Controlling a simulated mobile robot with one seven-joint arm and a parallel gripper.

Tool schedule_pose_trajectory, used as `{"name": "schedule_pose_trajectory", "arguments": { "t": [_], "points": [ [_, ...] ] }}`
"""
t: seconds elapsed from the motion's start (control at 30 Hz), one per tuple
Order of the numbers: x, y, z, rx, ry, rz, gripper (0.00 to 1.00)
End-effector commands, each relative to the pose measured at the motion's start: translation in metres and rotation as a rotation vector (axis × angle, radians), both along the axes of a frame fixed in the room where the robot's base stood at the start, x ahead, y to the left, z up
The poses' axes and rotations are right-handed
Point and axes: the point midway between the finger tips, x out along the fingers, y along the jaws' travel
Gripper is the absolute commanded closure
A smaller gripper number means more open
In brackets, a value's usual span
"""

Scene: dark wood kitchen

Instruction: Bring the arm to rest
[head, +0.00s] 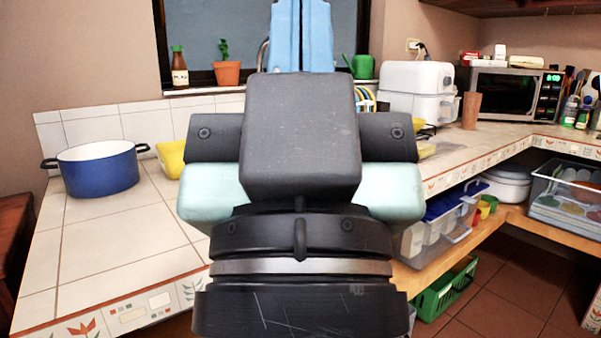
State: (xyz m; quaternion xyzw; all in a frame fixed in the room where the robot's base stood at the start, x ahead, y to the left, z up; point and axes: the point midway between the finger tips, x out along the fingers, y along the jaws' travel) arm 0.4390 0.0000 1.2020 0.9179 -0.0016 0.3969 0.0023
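My arm rises up the middle of the head view, and my gripper (301,135) shows from behind as a dark block with a pale teal piece on each side. My arm hides the middle of the counter.
A tiled counter (120,235) runs along the wall and turns right. A blue pot (98,168) and a yellow thing (171,159) stand at left. A white appliance (416,88) and a microwave (516,96) stand at right. Plastic bins (436,232) sit below. The front-left counter is clear.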

Motion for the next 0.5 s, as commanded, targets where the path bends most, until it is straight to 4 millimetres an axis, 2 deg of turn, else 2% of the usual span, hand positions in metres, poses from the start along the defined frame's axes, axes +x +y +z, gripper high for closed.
{"name": "schedule_pose_trajectory", "arguments": {
  "t": [0.03,0.5],
  "points": [
    [0.000,0.000,0.034,0.001,0.001,0.001,1.00],
    [0.001,0.001,0.174,0.001,0.004,0.004,1.00]
  ]
}}
